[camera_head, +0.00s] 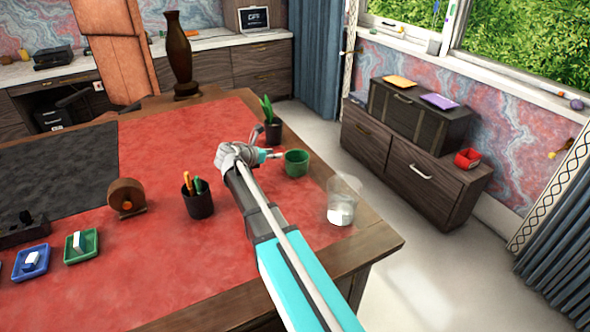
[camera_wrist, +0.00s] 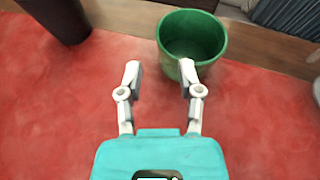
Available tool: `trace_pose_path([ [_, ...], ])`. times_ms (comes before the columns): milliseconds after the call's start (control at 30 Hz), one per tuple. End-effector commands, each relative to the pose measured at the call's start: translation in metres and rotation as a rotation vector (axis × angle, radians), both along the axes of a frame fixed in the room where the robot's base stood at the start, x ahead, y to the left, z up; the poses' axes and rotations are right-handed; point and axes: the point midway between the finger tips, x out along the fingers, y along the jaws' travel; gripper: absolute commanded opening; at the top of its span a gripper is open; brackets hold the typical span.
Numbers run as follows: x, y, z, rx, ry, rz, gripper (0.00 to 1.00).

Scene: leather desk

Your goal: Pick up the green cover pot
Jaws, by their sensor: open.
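The green cover pot (camera_head: 297,163) stands upright and empty on the red leather desk top, near the desk's right edge. It also shows in the wrist view (camera_wrist: 192,35) at the top, right of centre. My gripper (camera_wrist: 160,68) is open with nothing between its fingers. The right fingertip is close to the pot's near side; I cannot tell if they touch. In the head view my gripper (camera_head: 273,154) is just left of the pot, partly hidden by my wrist.
A dark pot with a plant (camera_head: 273,131) stands behind the green pot. A clear cup with white contents (camera_head: 342,205) stands in front to the right, near the wooden edge (camera_head: 375,238). A black pen cup (camera_head: 198,204) is left of my arm. A dark vase (camera_head: 180,60) stands farther back.

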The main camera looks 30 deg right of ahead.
Motion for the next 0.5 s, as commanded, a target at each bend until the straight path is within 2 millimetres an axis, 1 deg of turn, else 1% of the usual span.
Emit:
trace_pose_path([
  [33,0.003,-0.006,-0.005,0.0,-0.001,-0.001,0.47],
  [100,0.004,-0.011,-0.006,0.0,-0.001,-0.001,0.47],
  [200,0.005,-0.015,-0.007,0.0,-0.001,0.0,0.47],
  [500,0.006,-0.016,-0.007,0.0,0.0,0.001,0.47],
])
